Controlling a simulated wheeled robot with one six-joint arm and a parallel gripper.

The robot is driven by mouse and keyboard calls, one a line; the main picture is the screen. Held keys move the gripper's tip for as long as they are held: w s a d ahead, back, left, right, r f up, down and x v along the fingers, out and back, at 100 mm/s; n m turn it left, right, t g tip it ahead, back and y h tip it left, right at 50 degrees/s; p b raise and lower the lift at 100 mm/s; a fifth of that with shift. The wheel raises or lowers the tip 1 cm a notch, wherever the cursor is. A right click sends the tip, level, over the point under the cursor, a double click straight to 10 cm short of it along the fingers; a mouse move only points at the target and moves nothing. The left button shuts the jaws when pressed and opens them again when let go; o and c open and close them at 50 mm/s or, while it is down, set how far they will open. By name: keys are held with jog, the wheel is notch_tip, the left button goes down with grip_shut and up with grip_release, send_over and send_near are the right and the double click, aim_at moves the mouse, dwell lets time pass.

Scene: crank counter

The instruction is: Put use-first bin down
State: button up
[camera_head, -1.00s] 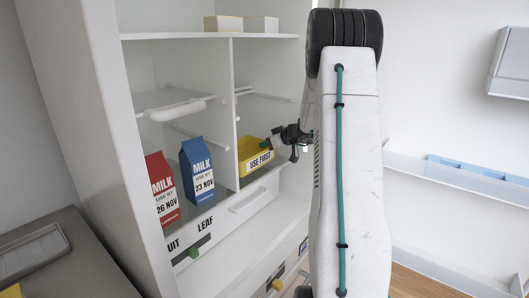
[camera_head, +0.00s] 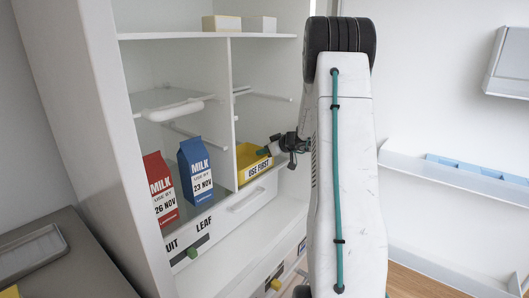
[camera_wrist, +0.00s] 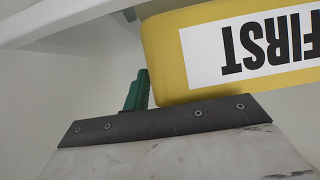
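The yellow use-first bin (camera_head: 243,160) is at the front of the right-hand lower compartment of the white cabinet, its "USE FIRST" label facing out. It looks slightly tilted, and I cannot tell whether its base touches the shelf. My gripper (camera_head: 274,146) is at the bin's right upper edge and appears shut on its rim; the arm hides part of this. In the wrist view the bin (camera_wrist: 165,60) fills the upper right with its label upside down. One green finger (camera_wrist: 137,95) shows against its left side; the other finger is hidden.
A blue milk carton (camera_head: 195,170) and a red one (camera_head: 160,188) stand left of the divider (camera_head: 232,100). Glass shelves and white rails (camera_head: 172,110) are above them. Two pale boxes (camera_head: 240,24) sit on the top shelf. Labelled drawers (camera_head: 240,206) are below.

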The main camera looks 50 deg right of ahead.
jog(key=a+v, duration=0.1)
jog(key=v, duration=1.1)
jog(key=shift+d, duration=0.45)
